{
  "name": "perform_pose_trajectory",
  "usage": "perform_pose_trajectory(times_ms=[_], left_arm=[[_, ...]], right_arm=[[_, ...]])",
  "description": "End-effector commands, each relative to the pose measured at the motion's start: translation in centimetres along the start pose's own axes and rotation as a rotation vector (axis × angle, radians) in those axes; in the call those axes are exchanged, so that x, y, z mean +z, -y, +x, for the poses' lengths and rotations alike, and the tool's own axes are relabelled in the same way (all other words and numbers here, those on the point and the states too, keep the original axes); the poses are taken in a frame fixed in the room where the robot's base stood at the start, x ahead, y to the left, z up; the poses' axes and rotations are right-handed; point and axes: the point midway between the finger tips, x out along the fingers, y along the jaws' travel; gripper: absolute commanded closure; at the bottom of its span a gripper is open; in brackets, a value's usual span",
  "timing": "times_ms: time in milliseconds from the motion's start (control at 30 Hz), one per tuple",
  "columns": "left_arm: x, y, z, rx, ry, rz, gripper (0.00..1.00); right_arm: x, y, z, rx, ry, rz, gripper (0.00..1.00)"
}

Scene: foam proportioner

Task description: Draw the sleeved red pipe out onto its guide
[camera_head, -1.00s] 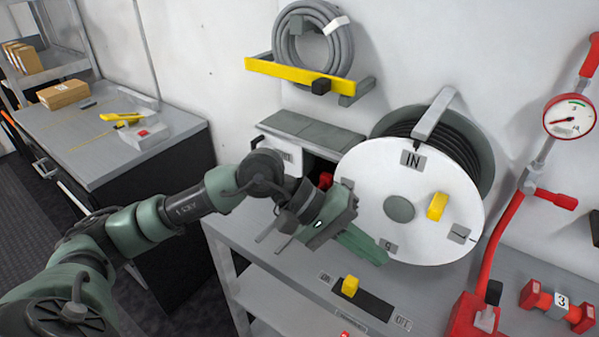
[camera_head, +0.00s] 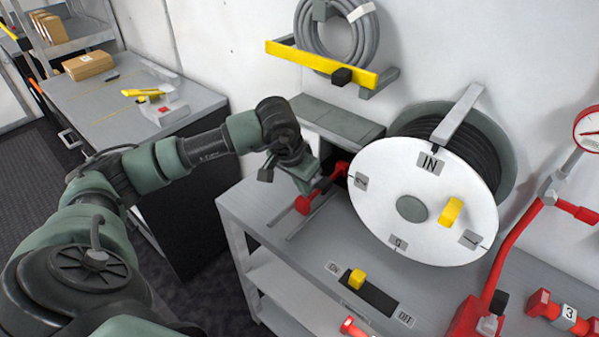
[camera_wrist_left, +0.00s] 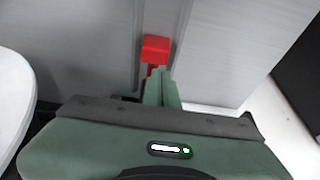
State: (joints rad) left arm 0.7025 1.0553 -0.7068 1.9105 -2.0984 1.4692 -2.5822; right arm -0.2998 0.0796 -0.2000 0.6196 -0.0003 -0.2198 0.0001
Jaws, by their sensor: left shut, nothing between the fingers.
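The red pipe (camera_head: 322,188) sticks out of the dark opening of the grey box beside the reel, a round red end towards the front. Its other end is hidden in the opening. The guide, a pair of thin rails (camera_head: 284,219), lies on the bench top under and in front of it. My left gripper (camera_head: 313,187) is just left of the pipe and partly hides it. In the left wrist view its green fingers (camera_wrist_left: 161,88) are shut and empty, right behind a red block-like end (camera_wrist_left: 155,48). I cannot tell whether they touch it. My right gripper is not in view.
A large white reel (camera_head: 411,205) marked IN stands right of the pipe. A yellow-knobbed slide switch (camera_head: 357,279) sits at the bench's front. Red pipework (camera_head: 515,235) with a gauge is at the right. The bench's front-left corner is clear.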

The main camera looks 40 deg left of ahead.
Motion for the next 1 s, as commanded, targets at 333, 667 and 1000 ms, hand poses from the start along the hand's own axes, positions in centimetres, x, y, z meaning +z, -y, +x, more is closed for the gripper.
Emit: perform_pose_trajectory(times_ms=[333, 667, 1000], left_arm=[[0.0, 0.0, 1.3, 0.0, -0.001, 0.0, 1.0], [1.6, 0.2, 1.1, -0.003, -0.002, 0.001, 1.0], [6.6, 0.0, -0.5, 0.0, 0.004, 0.0, 1.0]], right_arm=[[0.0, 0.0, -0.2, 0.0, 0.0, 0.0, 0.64], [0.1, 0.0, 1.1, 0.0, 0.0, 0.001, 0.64], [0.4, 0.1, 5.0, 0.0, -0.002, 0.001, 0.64]])
